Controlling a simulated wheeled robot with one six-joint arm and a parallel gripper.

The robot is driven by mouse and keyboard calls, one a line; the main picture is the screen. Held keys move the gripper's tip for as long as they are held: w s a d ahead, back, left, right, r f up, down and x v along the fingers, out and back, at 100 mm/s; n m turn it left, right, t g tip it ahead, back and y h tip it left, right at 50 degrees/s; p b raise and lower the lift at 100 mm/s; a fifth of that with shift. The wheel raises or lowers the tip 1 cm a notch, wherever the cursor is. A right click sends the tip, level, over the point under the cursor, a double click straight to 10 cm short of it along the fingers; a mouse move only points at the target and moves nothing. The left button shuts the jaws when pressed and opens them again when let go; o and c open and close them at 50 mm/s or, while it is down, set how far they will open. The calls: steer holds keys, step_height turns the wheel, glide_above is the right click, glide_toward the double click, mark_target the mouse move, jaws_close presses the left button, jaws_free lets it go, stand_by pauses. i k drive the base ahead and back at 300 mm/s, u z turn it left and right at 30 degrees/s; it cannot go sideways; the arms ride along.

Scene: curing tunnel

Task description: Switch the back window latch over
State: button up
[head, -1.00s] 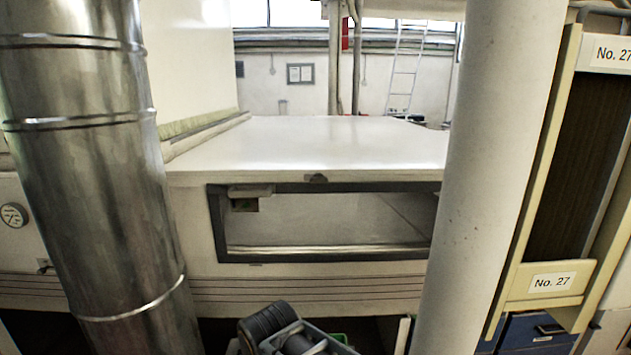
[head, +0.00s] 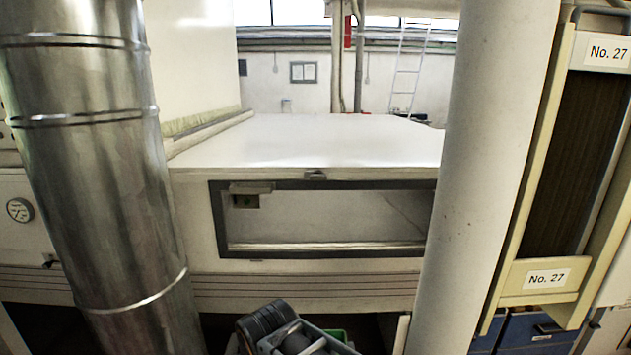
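A long, low window (head: 330,218) with a dark grey frame is set in the front side of the cream tunnel housing (head: 310,140). A small dark grey catch-like piece (head: 315,175) sits at the middle of its top edge; I cannot tell if this is the back window latch or which way it is set. Part of my arm (head: 285,330) shows at the bottom centre, below and apart from the window. My gripper's fingers are not in view.
A shiny metal duct (head: 100,180) stands on the left. A thick pale pillar (head: 485,180) on the right hides the window's right end. A beige rack labelled No. 27 (head: 547,279) and blue drawers (head: 535,328) are at far right. The gap between duct and pillar is open.

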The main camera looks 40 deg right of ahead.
mark_target(317, 175)
steer(key=k, duration=0.45)
steer(key=u, duration=1.65)
steer(key=i, duration=0.9)
steer(key=z, duration=2.7)
